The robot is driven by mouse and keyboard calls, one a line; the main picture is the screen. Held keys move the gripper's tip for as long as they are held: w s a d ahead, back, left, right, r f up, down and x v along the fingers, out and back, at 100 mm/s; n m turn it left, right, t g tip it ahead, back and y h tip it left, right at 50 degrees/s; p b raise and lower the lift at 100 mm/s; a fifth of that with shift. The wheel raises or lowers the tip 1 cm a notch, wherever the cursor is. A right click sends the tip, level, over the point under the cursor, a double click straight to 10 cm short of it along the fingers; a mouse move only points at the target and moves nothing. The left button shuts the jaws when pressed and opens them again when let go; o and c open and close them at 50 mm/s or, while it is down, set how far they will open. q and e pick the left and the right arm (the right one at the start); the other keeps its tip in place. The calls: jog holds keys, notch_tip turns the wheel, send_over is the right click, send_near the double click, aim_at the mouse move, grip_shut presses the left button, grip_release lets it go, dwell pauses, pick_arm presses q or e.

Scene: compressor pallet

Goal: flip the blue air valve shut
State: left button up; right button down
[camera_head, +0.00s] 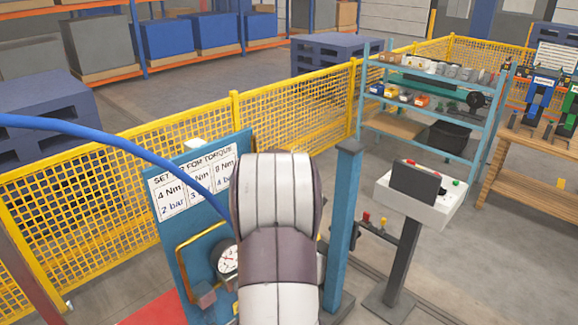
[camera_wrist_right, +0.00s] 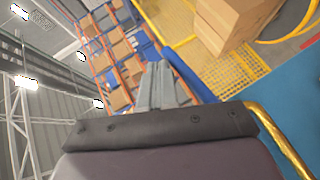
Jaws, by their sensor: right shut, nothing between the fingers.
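The blue panel (camera_head: 165,225) stands in front of me, with a torque sign (camera_head: 190,180), a round white gauge (camera_head: 228,258) and a bent yellow pipe (camera_head: 180,250). I cannot make out the blue air valve in either view; my arm covers the right part of the panel. My right gripper shows in the right wrist view (camera_wrist_right: 158,75), its fingers together and empty. The panel's blue face (camera_wrist_right: 290,85) and the yellow pipe (camera_wrist_right: 280,145) are to its right there. In the head view the gripper is hidden behind my arm. My left gripper is in neither view.
A blue hose (camera_head: 100,135) runs from the left to behind my arm. A blue post (camera_head: 344,215) stands right of the arm, then a control box on a stand (camera_head: 425,195). Yellow mesh fencing (camera_head: 120,185) runs behind the panel. A shelf rack (camera_head: 430,120) stands at the right.

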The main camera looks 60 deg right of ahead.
jog(key=shift+d+f, duration=0.15)
jog(key=shift+d, duration=0.05)
jog(key=shift+a, duration=0.15)
jog(key=b+v, duration=0.1)
jog(key=v, duration=1.1)
jog(key=shift+a+r, duration=0.2)
jog(key=shift+a, duration=0.05)
jog(key=shift+s, duration=0.1)
